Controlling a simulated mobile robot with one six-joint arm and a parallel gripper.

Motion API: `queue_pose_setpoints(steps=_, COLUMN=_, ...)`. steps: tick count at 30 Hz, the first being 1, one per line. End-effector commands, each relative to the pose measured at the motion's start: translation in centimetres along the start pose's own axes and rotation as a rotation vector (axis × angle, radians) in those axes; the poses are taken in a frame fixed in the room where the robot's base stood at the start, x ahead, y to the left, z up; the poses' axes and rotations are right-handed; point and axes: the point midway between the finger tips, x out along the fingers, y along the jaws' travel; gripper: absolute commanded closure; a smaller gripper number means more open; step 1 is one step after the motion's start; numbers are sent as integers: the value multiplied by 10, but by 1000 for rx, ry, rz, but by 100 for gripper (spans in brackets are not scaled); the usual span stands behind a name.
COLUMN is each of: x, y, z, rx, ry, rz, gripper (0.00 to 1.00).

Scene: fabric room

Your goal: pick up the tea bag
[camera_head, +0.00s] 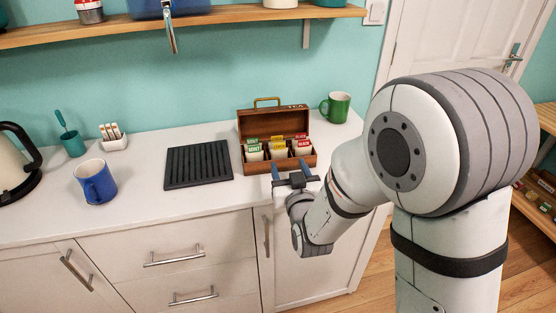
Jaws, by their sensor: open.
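Tea bags stand in an open wooden box on the white counter. The box (309,158) has its lid raised at the back and compartments along the front. Green-labelled tea bags (253,152) are on the left, yellow-labelled ones (278,150) in the middle, and red-labelled ones (303,147) on the right. My gripper (289,170) is open, its two fingers pointing at the front of the box near the counter's front edge. It looks empty. I cannot tell whether a finger touches the box.
A dark ribbed mat (198,165) lies left of the box. A green mug (336,107) stands behind right. A blue mug (96,182), a white holder (114,141), a teal cup (73,144) and a kettle (14,165) stand left. A wooden shelf (220,14) hangs above.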

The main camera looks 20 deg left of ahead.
Motion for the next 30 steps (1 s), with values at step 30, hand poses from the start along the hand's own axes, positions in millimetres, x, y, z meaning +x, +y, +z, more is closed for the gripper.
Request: queue_pose_setpoints(steps=30, x=75, y=-6, z=-2, rx=0, ry=7, rz=0, gripper=56)
